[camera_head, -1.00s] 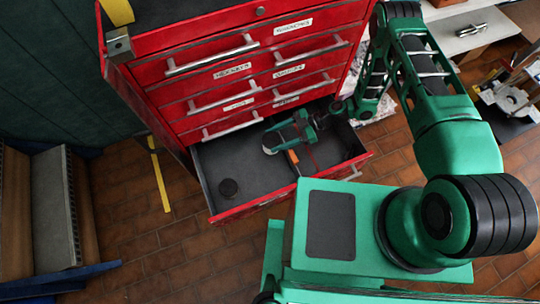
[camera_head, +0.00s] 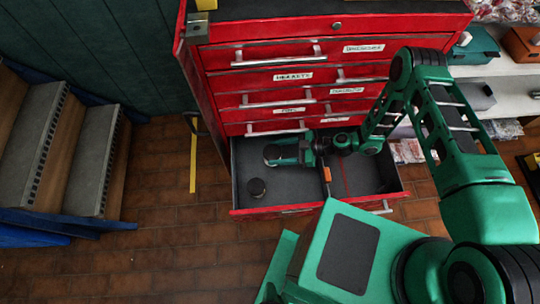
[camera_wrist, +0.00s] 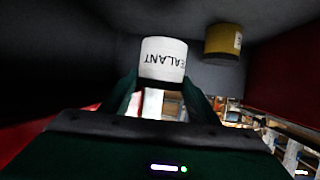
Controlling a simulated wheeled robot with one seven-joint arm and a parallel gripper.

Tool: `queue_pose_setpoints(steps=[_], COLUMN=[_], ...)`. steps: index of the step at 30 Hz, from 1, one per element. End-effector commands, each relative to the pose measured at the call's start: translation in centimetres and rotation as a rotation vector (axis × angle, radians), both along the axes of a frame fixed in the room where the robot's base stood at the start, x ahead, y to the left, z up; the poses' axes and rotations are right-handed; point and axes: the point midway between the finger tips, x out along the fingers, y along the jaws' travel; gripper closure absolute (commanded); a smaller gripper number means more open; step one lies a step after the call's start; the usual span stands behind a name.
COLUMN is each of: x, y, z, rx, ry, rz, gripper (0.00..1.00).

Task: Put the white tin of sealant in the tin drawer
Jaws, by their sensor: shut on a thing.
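The white tin of sealant (camera_wrist: 163,58) is between my gripper's fingers in the wrist view, its label upside down. My gripper (camera_head: 275,153) is shut on it, inside the open bottom drawer (camera_head: 270,211) of the red cabinet. In the head view, only a small part of the white tin (camera_head: 270,153) shows at the fingertips. I cannot tell whether the white tin touches the drawer floor.
An orange object (camera_head: 327,174) and a thin upright divider are right of my gripper in the drawer. Closed drawers (camera_head: 290,98) with handles stand above. Grey steps (camera_head: 90,160) are at the left.

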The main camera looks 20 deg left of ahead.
Motion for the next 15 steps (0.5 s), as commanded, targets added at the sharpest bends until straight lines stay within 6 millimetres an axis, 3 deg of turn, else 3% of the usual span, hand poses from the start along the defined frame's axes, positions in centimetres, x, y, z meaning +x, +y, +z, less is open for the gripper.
queue_pose_setpoints(steps=[3,11,15], x=[-0.6,-1.4,-1.3], y=[1.6,3.7,3.5], z=[0.0,0.1,-2.3], rx=[0.000,0.001,-0.001], ry=[-0.001,-0.001,0.001], rz=[0.003,0.004,0.000], gripper=[0.76,0.76,0.76])
